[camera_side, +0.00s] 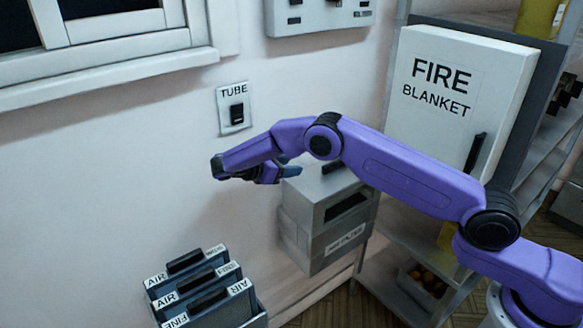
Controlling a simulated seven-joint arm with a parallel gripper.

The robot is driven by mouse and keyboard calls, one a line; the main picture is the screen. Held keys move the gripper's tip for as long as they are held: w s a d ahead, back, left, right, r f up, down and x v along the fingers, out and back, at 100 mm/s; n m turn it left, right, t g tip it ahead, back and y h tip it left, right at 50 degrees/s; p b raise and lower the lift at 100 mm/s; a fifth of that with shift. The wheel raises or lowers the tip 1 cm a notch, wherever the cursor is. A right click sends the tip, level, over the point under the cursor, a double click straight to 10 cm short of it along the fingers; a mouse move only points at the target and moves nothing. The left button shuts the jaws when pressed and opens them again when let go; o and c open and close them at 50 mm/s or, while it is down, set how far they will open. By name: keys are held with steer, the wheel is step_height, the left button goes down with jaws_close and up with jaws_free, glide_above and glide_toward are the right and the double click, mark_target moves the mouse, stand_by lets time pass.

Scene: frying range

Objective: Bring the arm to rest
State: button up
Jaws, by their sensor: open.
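My purple arm reaches in from the lower right and bends at a dark elbow joint. Its end folds back at the dark wrist on the left. My gripper (287,169) is open, beneath the forearm, pointing right towards the grey box unit (318,238). It appears empty. The forearm hides part of it, and I cannot tell how far it is from the box.
A switch marked TUBE (235,108) is on the wall behind the wrist. A white FIRE BLANKET cabinet (455,92) stands behind the arm, beside grey shelves (547,130). A rack of labelled filters (202,290) is at lower left. A window (110,45) is upper left.

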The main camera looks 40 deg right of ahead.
steer(key=s+a+r+m+t+y, duration=0.15)
steer(key=s+r+y, duration=0.25)
steer(key=s, duration=0.5)
steer(key=s+a+r+g+y, duration=0.15)
steer(key=s+r+y, duration=0.25)
steer(key=s, duration=0.5)
steer(key=s+d+m+y, duration=0.1)
steer(key=s+d+y, duration=0.2)
steer(key=s, duration=0.9)
steer(key=s+d+m+y, duration=0.2)
steer(key=s+d+y, duration=0.1)
steer(key=s, duration=1)
steer(key=shift+s+d+r+g, duration=0.2)
steer(key=shift+s+d+g, duration=0.1)
